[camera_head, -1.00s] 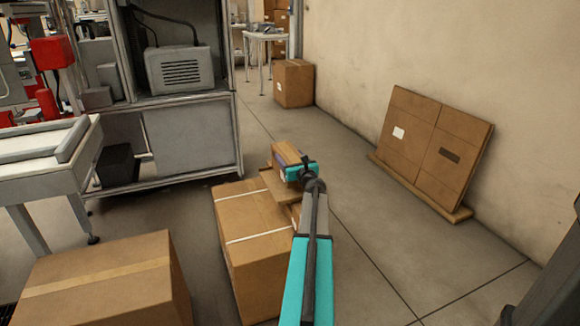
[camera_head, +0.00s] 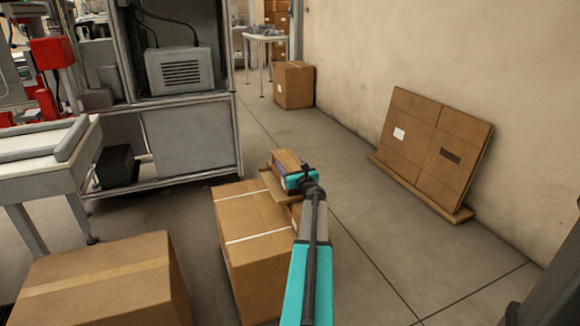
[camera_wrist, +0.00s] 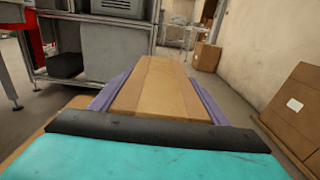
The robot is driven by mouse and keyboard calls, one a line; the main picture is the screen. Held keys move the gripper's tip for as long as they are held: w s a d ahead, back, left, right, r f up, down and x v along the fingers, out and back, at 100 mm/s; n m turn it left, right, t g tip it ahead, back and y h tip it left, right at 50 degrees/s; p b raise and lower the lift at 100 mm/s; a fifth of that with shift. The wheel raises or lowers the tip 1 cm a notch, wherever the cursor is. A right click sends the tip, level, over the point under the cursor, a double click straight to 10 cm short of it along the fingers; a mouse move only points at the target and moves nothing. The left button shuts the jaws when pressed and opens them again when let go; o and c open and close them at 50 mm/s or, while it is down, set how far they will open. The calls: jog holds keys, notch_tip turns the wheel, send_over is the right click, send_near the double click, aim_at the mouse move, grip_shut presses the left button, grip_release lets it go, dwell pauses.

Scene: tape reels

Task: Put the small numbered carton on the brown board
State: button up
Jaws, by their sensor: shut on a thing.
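The small carton (camera_head: 288,158) is brown with a lighter tape strip along its top. No number shows on its visible faces. My gripper (camera_wrist: 157,92) is shut on it, with purple fingers along both sides in the wrist view, where the carton (camera_wrist: 156,74) fills the middle. The brown board (camera_head: 268,181) shows at its left edge just beneath the carton in the head view; the carton and my gripper hide much of it. The carton is over the board, very low; I cannot tell whether it touches.
A large taped carton (camera_head: 245,215) stands just in front of the board, partly behind my arm. Another large carton (camera_head: 100,280) is at front left. A grey metal cabinet (camera_head: 190,142) is behind left. Flat cartons (camera_head: 430,150) lean on the right wall. Floor (camera_head: 350,215) to the right is clear.

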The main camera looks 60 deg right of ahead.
jog(key=shift+f, duration=0.1)
jog(key=o, duration=1.5)
jog(key=shift+c, duration=0.2)
jog(key=shift+s+a, duration=0.1)
jog(key=shift+p+v, duration=0.7)
jog(key=shift+v, duration=5.2)
jog(key=shift+s, duration=0.1)
